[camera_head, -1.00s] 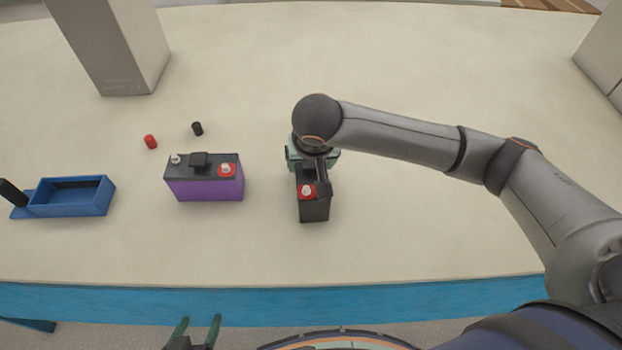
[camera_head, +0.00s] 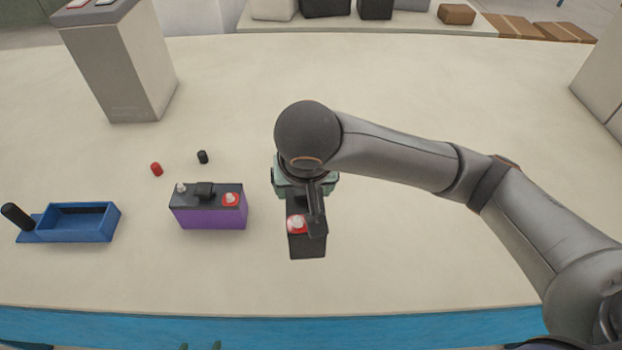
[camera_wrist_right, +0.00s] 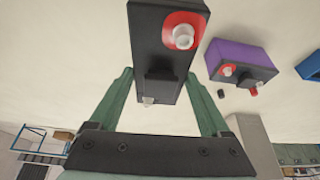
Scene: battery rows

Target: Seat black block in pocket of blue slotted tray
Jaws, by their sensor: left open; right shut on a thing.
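The black block (camera_head: 308,243), a battery shape with a red-ringed white terminal, is in my right gripper (camera_head: 305,197). In the right wrist view the black block (camera_wrist_right: 162,55) sits between the two green fingers of that gripper (camera_wrist_right: 163,100). It appears lifted off the table, to the right of the purple battery. The blue slotted tray (camera_head: 60,237) lies at the far left, with an empty-looking rectangular pocket and a black handle-like post at its left end. Only the fingertips of my left gripper (camera_head: 201,346) show at the bottom edge, apart and empty.
A purple battery (camera_head: 212,217) stands between the block and the tray. A red cap (camera_head: 156,169) and a black cap (camera_head: 203,157) lie behind it. A grey pillar (camera_head: 120,70) stands at the back left. The table front is clear.

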